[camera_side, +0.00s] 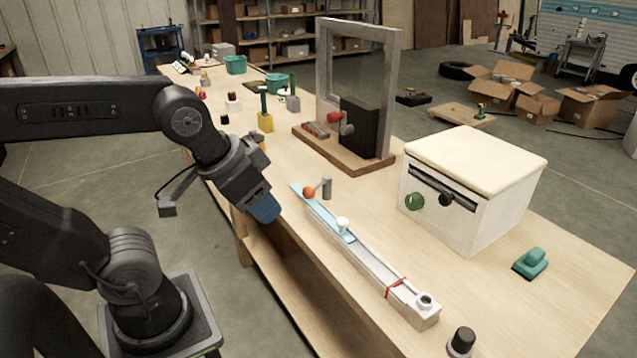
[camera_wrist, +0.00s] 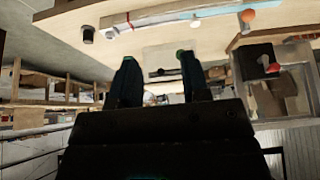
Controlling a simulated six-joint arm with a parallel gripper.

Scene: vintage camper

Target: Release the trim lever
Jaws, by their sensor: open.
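A long pale rail with a blue strip (camera_side: 330,222) lies along the front edge of the table. A short lever with an orange ball (camera_side: 309,192) stands at its far end beside a grey post (camera_side: 326,188). A white knob (camera_side: 342,224) sits midway, and a red band (camera_side: 396,286) wraps the near part. I cannot tell for sure which part is the trim lever. My gripper (camera_side: 263,208) is open and empty, left of the rail and apart from it. In the wrist view its two fingers (camera_wrist: 156,62) are spread; the rail (camera_wrist: 175,17) and orange ball (camera_wrist: 248,15) show above them.
A white box with a cushioned top (camera_side: 475,160) and green knob (camera_side: 414,201) stands right of the rail. A grey frame with a red-handled crank (camera_side: 337,118) stands behind. A black knob (camera_side: 462,341) and teal object (camera_side: 530,262) sit at the near end.

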